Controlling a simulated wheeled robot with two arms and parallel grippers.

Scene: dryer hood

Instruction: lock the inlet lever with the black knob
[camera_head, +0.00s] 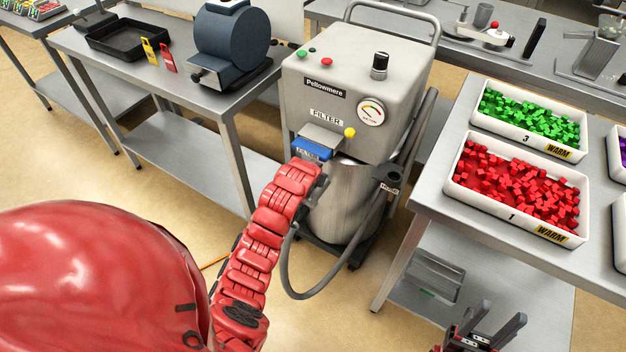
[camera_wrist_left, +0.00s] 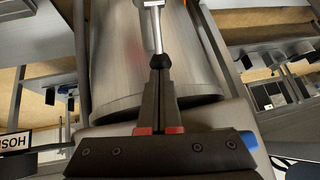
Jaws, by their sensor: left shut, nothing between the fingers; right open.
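In the left wrist view, a steel lever rod runs down from the top edge to a black knob (camera_wrist_left: 160,61), in front of the machine's steel drum (camera_wrist_left: 120,75). My left gripper (camera_wrist_left: 161,80) is shut and empty, its fingertips right at the knob; I cannot tell whether they touch it. In the head view, my red left arm reaches the front of the Pellowmere machine (camera_head: 350,85) and hides the lever; only dark parts near the left gripper show. My right gripper (camera_head: 490,330) is open and empty at the bottom right, away from the machine.
The machine has a blue filter piece (camera_head: 312,149), a yellow knob (camera_head: 350,132), a black dial knob (camera_head: 380,62) and a grey hose (camera_head: 290,262) looping low. A table with white trays of red (camera_head: 462,190) and green cubes stands right. A metal bench (camera_head: 215,110) stands left.

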